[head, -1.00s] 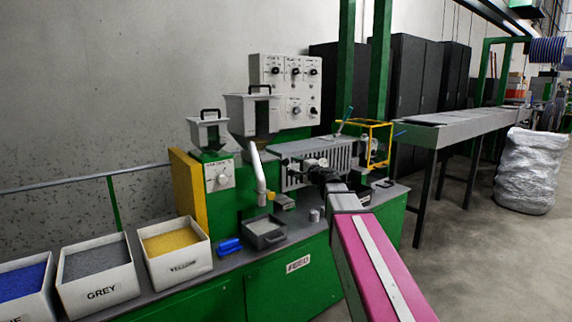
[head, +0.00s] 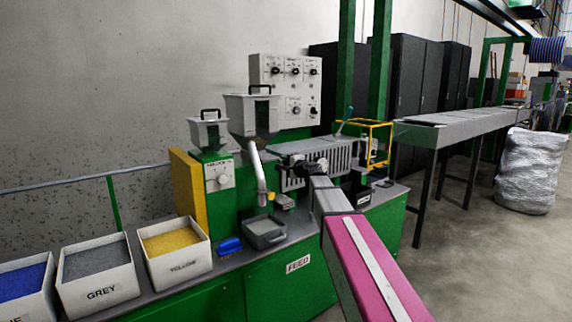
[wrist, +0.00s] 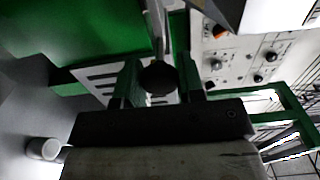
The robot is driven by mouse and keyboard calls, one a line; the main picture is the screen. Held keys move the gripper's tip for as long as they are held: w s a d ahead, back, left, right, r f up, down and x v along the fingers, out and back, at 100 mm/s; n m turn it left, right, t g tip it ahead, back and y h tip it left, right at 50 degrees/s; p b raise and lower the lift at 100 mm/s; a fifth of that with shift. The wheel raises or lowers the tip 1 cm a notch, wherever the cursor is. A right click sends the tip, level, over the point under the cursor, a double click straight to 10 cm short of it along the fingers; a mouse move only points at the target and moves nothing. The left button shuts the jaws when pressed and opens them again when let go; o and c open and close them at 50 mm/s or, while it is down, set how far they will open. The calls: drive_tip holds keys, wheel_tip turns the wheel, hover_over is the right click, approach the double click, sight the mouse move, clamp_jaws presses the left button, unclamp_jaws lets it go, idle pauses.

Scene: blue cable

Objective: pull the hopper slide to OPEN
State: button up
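The hopper slide's dark round knob (wrist: 158,78) shows at the end of a thin rod in the wrist view. It lies between the two fingers of my gripper (wrist: 159,88), which stand apart on either side of it. I see no clear gap beside the knob, but whether the fingers press on it cannot be told. In the head view my gripper (head: 290,180) is at the machine, right of the grey hopper (head: 253,115) and its pale pipe (head: 258,170). The knob and the slide's OPEN marking cannot be made out there.
A grey tray (head: 264,233) and a blue object (head: 229,246) lie on the machine ledge. Bins of grey (head: 98,290) and yellow (head: 176,265) pellets stand to the left. A yellow frame (head: 377,143) and a long trough (head: 450,130) are to the right.

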drive_tip(key=v, duration=0.6)
drive_tip(key=shift+s+d, duration=0.15)
drive_tip(key=shift+s, duration=0.1)
clamp_jaws()
drive_tip(key=o, duration=1.1)
unclamp_jaws()
drive_tip(key=v, duration=1.1)
drive_tip(key=shift+f, duration=0.15)
